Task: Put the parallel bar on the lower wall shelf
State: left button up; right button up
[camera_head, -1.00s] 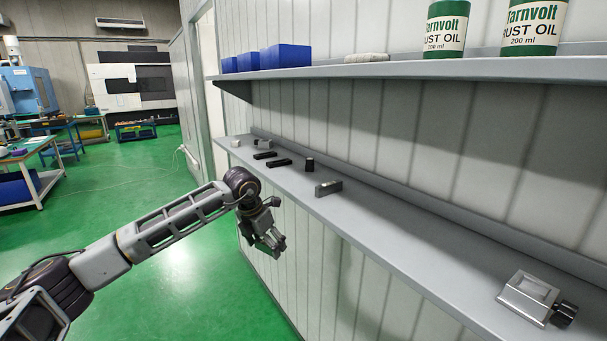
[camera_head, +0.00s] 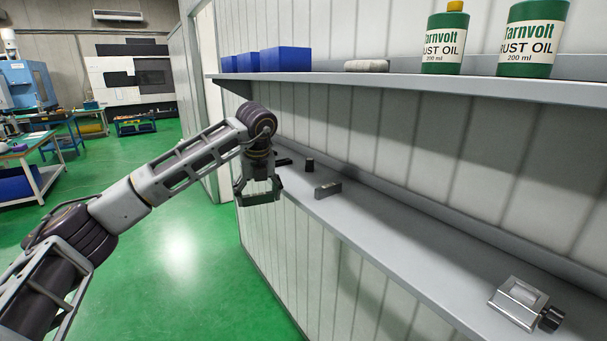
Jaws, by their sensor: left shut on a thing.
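My left gripper (camera_head: 259,196) hangs fingers down in front of the lower wall shelf (camera_head: 400,232), just off its front edge at the left. It is shut on a slim grey bar (camera_head: 262,199), which looks like the parallel bar; the fingers hide part of it. The bar is apart from the shelf surface, as far as I can tell. My right gripper is not in view.
On the lower shelf are a grey steel block (camera_head: 328,189), a small dark cylinder (camera_head: 310,164), a dark bar (camera_head: 284,162) and a metal vise-like device (camera_head: 525,302). The upper shelf (camera_head: 400,83) overhangs. Bare shelf lies between block and device.

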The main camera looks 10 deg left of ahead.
aim_at(257, 195)
pick_arm(q)
notch_tip(257, 195, up, 4)
jog(key=shift+s+a+f+n, duration=0.15)
jog(key=shift+n, duration=1.05)
